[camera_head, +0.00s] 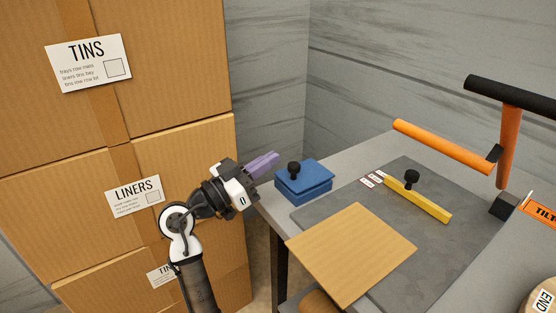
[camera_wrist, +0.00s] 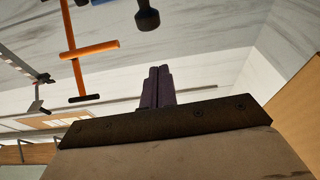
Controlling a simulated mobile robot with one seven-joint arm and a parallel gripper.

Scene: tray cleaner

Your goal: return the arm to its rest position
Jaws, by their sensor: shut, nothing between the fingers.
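My gripper (camera_head: 263,164) shows in the head view left of the table, with its purple fingers pressed together and nothing between them. It points up and to the right, close to the blue block but apart from it as far as I can tell. In the wrist view my gripper's fingers (camera_wrist: 156,88) also show shut and empty. My arm comes up from the bottom of the head view and bends at a white joint in front of the cartons.
Stacked cartons (camera_head: 180,155) stand close behind my arm.

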